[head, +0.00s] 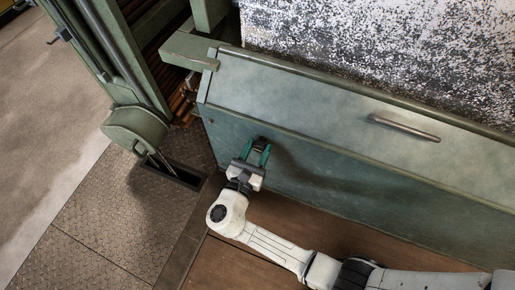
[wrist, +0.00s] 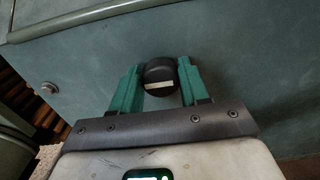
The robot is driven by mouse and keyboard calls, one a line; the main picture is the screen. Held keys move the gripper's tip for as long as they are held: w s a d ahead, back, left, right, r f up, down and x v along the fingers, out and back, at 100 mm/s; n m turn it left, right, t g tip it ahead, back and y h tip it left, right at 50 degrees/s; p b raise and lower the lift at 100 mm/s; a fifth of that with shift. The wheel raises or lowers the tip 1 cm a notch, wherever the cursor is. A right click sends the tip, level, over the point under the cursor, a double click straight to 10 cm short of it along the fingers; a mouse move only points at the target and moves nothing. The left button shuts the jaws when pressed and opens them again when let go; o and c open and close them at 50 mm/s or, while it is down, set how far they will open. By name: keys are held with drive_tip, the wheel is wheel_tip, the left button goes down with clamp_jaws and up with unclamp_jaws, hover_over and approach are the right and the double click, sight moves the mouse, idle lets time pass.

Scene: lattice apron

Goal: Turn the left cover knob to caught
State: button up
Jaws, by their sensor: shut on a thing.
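The left cover knob (wrist: 160,73) is a round black knob with a pale mark on its face, on the grey-green cover panel (head: 340,160). My gripper (wrist: 159,85) has its two teal fingers on either side of the knob and is shut on it. In the wrist view the pale mark lies nearly level, tilted slightly. In the head view my gripper (head: 257,151) reaches the left part of the panel, and the knob (head: 259,140) is mostly hidden between the fingers.
A metal handle bar (head: 404,128) sits on the sloped upper panel. A green frame with a rounded housing (head: 135,128) stands to the left, above a dark floor slot (head: 172,174). A small round bolt (wrist: 49,88) is left of the knob. Brown floor boards (head: 240,262) lie below.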

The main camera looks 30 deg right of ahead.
drive_tip(key=shift+c, duration=1.1)
drive_tip(key=m+b, duration=0.1)
drive_tip(key=m, duration=0.3)
drive_tip(key=shift+s+f+m, duration=0.1)
drive_tip(key=shift+m, duration=0.2)
drive_tip(key=m+b, duration=0.2)
drive_tip(key=m, duration=0.2)
drive_tip(key=shift+d+f, duration=0.1)
drive_tip(key=shift+f, duration=0.05)
drive_tip(key=m+b, duration=0.3)
drive_tip(key=m, duration=0.2)
drive_tip(key=shift+s+f+m, duration=0.1)
drive_tip(key=shift+m, duration=0.3)
drive_tip(key=shift+m+b, duration=1.25)
drive_tip(key=shift+m, duration=0.45)
